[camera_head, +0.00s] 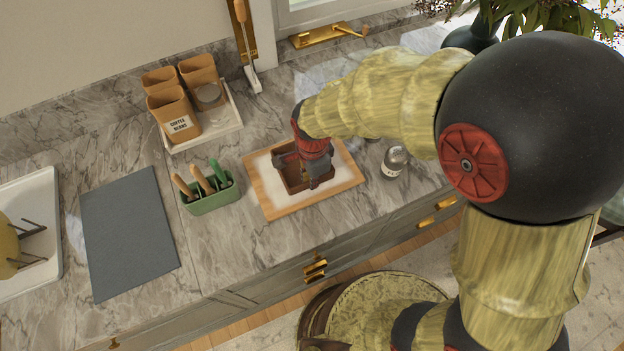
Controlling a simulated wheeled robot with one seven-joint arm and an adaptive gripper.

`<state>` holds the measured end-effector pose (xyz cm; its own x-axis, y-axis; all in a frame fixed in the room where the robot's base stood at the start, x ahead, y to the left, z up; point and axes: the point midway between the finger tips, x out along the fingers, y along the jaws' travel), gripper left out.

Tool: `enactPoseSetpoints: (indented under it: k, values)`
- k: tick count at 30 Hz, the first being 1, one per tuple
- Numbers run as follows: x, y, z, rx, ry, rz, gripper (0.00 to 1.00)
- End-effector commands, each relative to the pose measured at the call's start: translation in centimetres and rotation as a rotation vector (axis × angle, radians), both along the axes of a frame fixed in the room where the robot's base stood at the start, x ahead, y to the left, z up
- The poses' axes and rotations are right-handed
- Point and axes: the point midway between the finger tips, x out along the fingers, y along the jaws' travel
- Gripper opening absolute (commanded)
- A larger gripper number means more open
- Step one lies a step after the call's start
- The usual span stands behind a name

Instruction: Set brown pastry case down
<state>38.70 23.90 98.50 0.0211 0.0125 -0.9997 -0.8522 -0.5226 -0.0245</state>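The brown pastry case (292,184) is a small open-topped box. It is over the middle of a wooden board (273,209) with a pale top, on the marble counter. My gripper (303,172) points down at the case from above, with its dark fingers at the case's sides. The fingers and red wrist hide part of the case. I cannot tell whether the fingers press on its walls or stand apart from them, nor whether its base touches the board.
A green holder (211,199) with wooden-handled tools stands left of the board, and a glass jar (394,162) stands to the right. Brown canisters (174,114) sit on a white tray (212,133) behind. A grey mat (127,233) lies farther left. The counter's front edge is close to the board.

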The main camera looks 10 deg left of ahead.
Motion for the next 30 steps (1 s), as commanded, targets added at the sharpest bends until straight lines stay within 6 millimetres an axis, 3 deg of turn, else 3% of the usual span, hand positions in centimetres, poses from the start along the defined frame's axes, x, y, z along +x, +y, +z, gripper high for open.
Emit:
enactPoseSetpoints:
  k: [6,16,25,30]
  values:
    - [0.0,0.0,-0.3,0.000,0.000,0.000,0.00]
    - [0.0,0.0,-0.3,0.000,0.000,0.000,0.22]
    - [0.0,0.0,-0.2,0.000,0.000,0.000,0.23]
    - [0.1,0.0,1.3,0.002,-0.003,0.000,0.23]
